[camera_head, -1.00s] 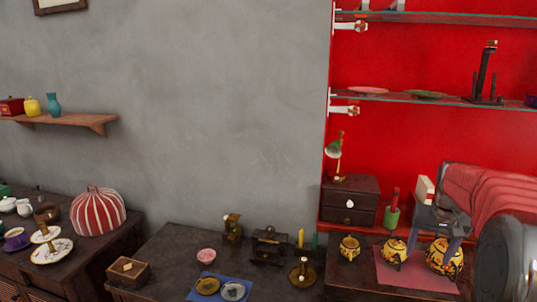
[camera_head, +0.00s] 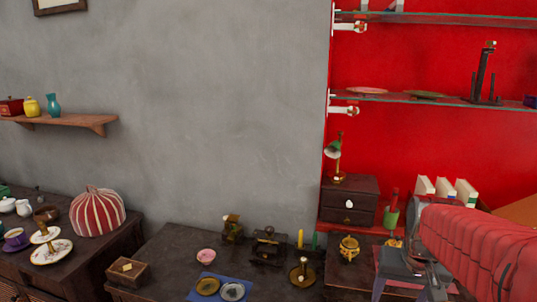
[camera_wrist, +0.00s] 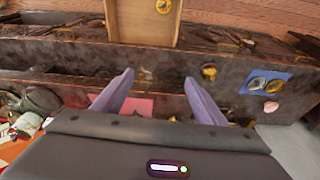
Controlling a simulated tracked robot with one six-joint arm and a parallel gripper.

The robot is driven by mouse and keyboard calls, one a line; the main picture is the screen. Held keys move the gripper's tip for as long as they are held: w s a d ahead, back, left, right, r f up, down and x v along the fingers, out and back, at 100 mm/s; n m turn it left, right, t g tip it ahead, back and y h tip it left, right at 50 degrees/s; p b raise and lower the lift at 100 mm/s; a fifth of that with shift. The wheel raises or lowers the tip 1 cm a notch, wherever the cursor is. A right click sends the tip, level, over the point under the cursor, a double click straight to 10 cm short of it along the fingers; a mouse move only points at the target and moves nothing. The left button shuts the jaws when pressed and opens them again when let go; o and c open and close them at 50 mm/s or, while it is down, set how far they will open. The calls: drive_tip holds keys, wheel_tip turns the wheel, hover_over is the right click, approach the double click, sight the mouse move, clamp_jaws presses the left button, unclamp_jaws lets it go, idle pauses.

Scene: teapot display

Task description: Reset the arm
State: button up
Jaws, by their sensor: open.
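My gripper (camera_head: 408,290) is at the lower right of the head view, over the right-hand dark cabinet, with its fingers pointing down. In the wrist view its two purple-grey fingers (camera_wrist: 157,82) are spread apart with nothing held between them. My red-sleeved arm reaches in from the right edge. A small yellow-and-black pot (camera_head: 349,248) stands left of the gripper. Another yellow pot (camera_head: 394,243) shows only in part behind the gripper. A pink mat (camera_wrist: 138,107) shows between and beside the fingers in the wrist view, partly covered by them.
A dark drawer box (camera_head: 349,205), a green lamp (camera_head: 335,160) and white books (camera_head: 443,187) stand behind. Glass shelves (camera_head: 440,98) hang above on the red wall.

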drive_tip(key=s+a+r+n+t, duration=0.2)
drive_tip(key=s+a+n+t, duration=0.1)
drive_tip(key=s+a, duration=1)
drive_tip(key=shift+s+r+y, duration=0.2)
drive_tip(key=shift+y, duration=0.2)
